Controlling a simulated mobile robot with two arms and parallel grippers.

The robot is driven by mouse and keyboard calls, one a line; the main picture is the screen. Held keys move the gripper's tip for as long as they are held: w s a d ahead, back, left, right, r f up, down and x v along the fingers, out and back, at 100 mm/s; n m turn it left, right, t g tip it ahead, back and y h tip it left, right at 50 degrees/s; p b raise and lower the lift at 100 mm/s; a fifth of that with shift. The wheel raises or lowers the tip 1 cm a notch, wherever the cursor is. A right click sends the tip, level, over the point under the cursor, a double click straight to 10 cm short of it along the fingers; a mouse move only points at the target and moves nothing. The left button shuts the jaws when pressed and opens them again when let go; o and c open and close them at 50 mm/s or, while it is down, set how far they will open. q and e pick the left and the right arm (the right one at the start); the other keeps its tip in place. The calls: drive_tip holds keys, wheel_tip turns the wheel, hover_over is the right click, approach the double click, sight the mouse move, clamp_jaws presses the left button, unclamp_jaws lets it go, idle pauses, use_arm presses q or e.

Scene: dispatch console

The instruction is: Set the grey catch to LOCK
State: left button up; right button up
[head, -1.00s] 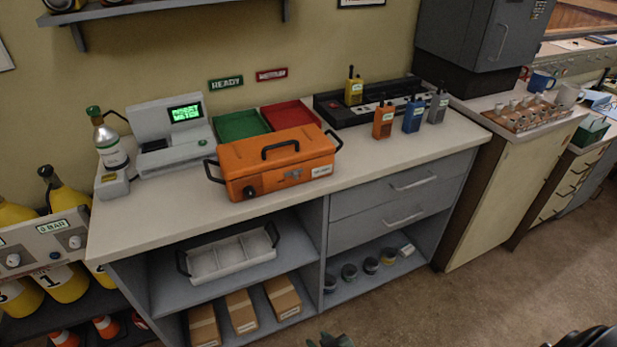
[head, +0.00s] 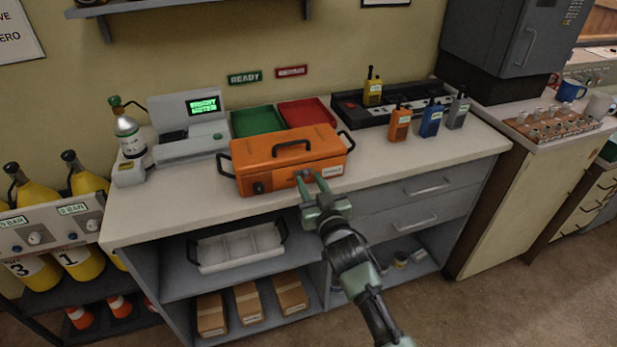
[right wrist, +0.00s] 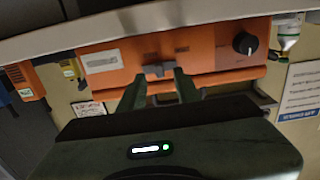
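The orange case (head: 265,168) stands on the bench with its front toward me. Its small grey catch (right wrist: 158,71) is on the front face, beside a grey plate. My right gripper (head: 311,182) is at the case front, low and right of centre. In the right wrist view its two fingers (right wrist: 159,80) are apart, with the catch between or just beyond the tips. I cannot tell if they touch it. In the head view the fingers largely hide the catch, and its setting is not readable. My left gripper is not in view.
A black knob (right wrist: 245,43) is on the same case front. Red (head: 305,112) and green trays (head: 258,122) lie behind the case. Orange (head: 400,124), blue and grey radios stand to the right. A white scale-like device (head: 190,130) is at left.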

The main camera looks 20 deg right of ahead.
drive_tip(key=shift+w, duration=0.9)
clamp_jaws()
idle(0.8)
